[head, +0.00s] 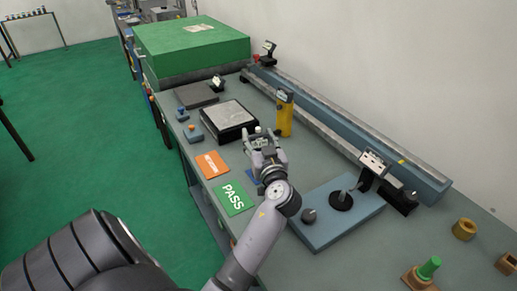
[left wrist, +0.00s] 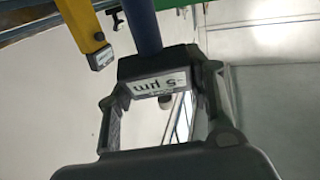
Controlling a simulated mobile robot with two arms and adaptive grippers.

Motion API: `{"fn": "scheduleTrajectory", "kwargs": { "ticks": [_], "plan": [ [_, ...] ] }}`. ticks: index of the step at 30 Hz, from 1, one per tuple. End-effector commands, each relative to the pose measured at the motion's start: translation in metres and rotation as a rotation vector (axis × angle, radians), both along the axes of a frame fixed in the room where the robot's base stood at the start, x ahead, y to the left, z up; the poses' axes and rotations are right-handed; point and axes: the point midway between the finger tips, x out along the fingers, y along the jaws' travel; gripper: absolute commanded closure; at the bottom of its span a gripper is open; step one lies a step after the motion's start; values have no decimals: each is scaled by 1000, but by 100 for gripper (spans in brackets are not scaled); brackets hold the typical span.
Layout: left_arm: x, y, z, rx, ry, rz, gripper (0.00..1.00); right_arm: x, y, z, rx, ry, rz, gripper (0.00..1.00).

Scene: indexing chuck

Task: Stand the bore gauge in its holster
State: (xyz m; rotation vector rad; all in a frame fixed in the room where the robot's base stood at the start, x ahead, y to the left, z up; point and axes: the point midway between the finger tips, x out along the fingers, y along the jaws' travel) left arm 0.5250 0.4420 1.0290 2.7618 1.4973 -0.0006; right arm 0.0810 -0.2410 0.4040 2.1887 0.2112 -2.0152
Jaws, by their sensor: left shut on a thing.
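My left gripper (head: 260,141) is in the middle of the head view, over the bench. In the left wrist view its fingers (left wrist: 158,85) are shut on a dark block with a white label or display, upside down, reading something like "5 µm". A blue rod (left wrist: 142,28) runs from this block; I take the two together to be the bore gauge (left wrist: 158,86). The gauge is largely hidden by the gripper in the head view. I cannot tell which thing is the holster. My right gripper is not in view.
A yellow upright device (head: 284,113) stands close behind the gripper. A black-framed plate (head: 229,119) lies to its left. An orange card (head: 211,164) and a green PASS card (head: 234,198) lie in front. A blue-grey base plate (head: 322,235) with dark knobs stands to the right.

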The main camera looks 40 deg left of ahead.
Motion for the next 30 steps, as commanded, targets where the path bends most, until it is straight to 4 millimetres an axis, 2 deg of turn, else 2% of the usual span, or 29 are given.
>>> {"fn": "scheduleTrajectory", "kwargs": {
  "ticks": [6, 18, 30],
  "plan": [
    [0, 0, 0, 1, -1, 0, 72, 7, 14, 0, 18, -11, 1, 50],
    [0, 0, 1, 1, -1, 0, 99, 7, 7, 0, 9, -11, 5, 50],
    [0, 0, 2, 3, -3, -1, 100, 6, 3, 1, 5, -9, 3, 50]
  ]
}}
